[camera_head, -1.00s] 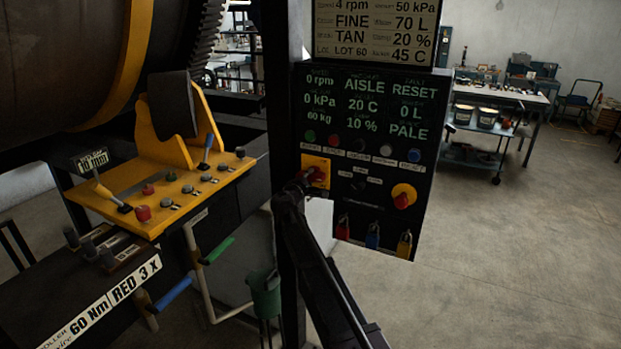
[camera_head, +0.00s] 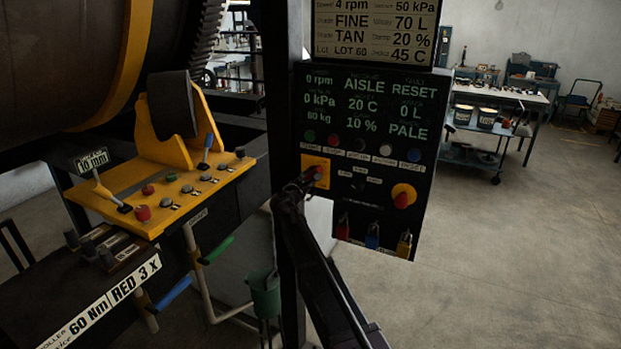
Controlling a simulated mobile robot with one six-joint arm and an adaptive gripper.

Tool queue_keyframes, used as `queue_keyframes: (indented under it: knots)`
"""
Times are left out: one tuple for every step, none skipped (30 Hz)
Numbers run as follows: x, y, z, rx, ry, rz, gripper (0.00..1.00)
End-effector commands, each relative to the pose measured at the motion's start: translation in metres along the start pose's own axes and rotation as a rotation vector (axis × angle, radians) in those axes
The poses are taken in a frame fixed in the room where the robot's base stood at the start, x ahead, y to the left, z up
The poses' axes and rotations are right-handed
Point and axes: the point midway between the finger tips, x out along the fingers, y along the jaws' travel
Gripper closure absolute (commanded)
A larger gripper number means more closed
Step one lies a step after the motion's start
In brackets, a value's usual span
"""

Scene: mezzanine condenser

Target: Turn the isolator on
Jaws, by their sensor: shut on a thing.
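The isolator is a red rotary handle (camera_head: 319,173) on a yellow square plate (camera_head: 324,163), at the left of the black control panel (camera_head: 345,210). My gripper (camera_head: 309,178) is at the handle's left side and shut on it. My dark arm reaches up to it from the lower right. The gripper's dark fingers hide part of the handle and the plate, so the handle's exact angle is hard to tell. The panel's display (camera_head: 362,104) is lit in green and reads 0 rpm, 0 kPa, 20 C and AISLE.
A dark post (camera_head: 285,120) stands close left of my gripper. A yellow lever console (camera_head: 160,195) is further left.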

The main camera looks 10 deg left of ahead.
Motion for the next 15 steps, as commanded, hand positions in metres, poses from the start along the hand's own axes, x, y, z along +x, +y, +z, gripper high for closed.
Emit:
queue_keyframes:
  knots:
    - [0.0008, 0.0004, 0.0001, -0.007, -0.001, 0.001, 1.00]
    - [0.0008, 0.0004, 0.0001, -0.009, -0.001, 0.001, 1.00]
    - [0.0007, 0.0004, 0.0001, -0.010, -0.001, 0.001, 1.00]
    - [0.0007, 0.0004, 0.0001, -0.010, -0.001, 0.001, 1.00]
    - [0.0007, 0.0004, 0.0001, -0.010, -0.001, 0.001, 1.00]
    - [0.0007, 0.0004, 0.0001, -0.010, -0.001, 0.001, 1.00]
    - [0.0007, 0.0005, 0.0001, -0.010, -0.001, 0.001, 1.00]
    - [0.0007, 0.0005, 0.0001, -0.010, -0.001, 0.001, 1.00]
    - [0.0007, 0.0005, 0.0001, -0.010, -0.001, 0.001, 1.00]
    - [0.0007, 0.0005, 0.0001, -0.010, -0.001, 0.001, 1.00]
    - [0.0006, 0.0005, 0.0000, -0.010, -0.001, 0.001, 1.00]
    - [0.0006, 0.0005, 0.0000, -0.010, -0.001, 0.001, 0.60]
    - [0.0006, 0.0005, 0.0000, -0.009, -0.001, 0.001, 0.51]
    - [0.0005, 0.0005, 0.0000, -0.009, -0.001, 0.001, 0.42]
    - [0.0004, 0.0005, 0.0000, -0.009, -0.001, 0.001, 0.31]
